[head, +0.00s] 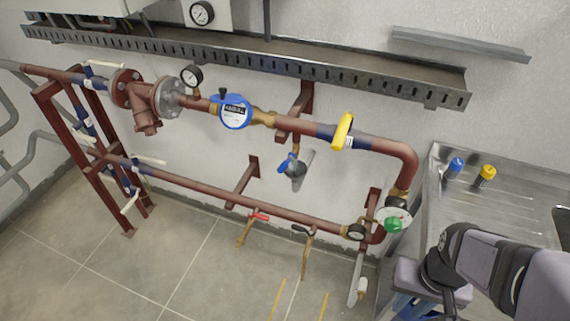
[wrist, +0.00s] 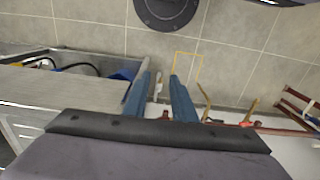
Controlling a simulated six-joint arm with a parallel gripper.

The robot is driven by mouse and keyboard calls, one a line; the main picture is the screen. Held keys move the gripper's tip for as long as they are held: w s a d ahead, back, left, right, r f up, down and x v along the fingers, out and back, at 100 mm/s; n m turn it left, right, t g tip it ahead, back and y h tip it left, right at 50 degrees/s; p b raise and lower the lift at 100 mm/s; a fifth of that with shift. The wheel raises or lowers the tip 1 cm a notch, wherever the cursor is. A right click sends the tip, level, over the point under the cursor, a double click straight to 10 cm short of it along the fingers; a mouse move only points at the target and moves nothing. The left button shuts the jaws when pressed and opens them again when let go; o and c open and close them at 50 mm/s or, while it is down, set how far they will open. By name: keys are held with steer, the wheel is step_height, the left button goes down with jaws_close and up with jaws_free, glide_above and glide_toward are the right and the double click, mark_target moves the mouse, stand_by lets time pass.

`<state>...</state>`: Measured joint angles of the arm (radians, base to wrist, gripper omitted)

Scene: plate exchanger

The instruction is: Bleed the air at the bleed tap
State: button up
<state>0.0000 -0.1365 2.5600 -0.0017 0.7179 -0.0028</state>
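Several small taps are on the red pipework, and the frames do not label which is the bleed tap. A red-handled tap (head: 259,217) with a brass outlet hangs on the lower pipe; its red handle shows in the wrist view (wrist: 246,124). A black-handled tap (head: 301,230) with a brass outlet is to its right. A blue-handled valve (head: 287,163) sits between the pipes. A green knob (head: 393,224) is by the right-hand gauge. My gripper (wrist: 160,80) has its two blue fingers apart, with nothing visible between them, away from the taps. In the head view it is mostly hidden at lower right.
A steel counter (head: 440,180) at right holds a blue-capped item (head: 456,166) and a yellow-capped item (head: 487,173). The upper pipe carries a blue meter (head: 235,112) and a yellow handle (head: 343,131). A perforated metal channel (head: 250,67) runs above. Floor in front is largely open.

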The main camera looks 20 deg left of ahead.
mark_target(283, 168)
steer(key=shift+o, duration=1.4)
steer(key=w+a+f+t+y+b, duration=0.35)
steer(key=w+a+t+b, duration=0.3)
steer(key=w+a, duration=1.2)
steer(key=w+a+t+b, duration=0.2)
steer(key=a+t, duration=0.1)
steer(key=a, duration=0.3)
steer(key=w+a+m+t+b, duration=0.1)
steer(key=w+a+t, duration=0.1)
steer(key=a, duration=0.5)
steer(key=w+a+t+b, duration=0.2)
steer(key=a+t, duration=0.2)
steer(key=a, duration=0.3)
steer(key=shift+r+y+b, duration=0.1)
steer(key=shift+y+b, duration=0.15)
steer(key=shift+b, duration=0.1)
steer(key=m+h, duration=0.1)
steer(key=w+r+m+t+h, duration=0.1)
steer(key=m+t+h, duration=0.1)
steer(key=m, duration=0.1)
steer(key=shift+w+a+r+t, duration=0.15)
steer(key=shift+a+r+t, duration=0.05)
steer(key=shift+a+t, duration=0.05)
steer(key=shift+w+d+h, duration=0.15)
steer(key=shift+w+h, duration=0.25)
steer(key=shift+h, duration=0.1)
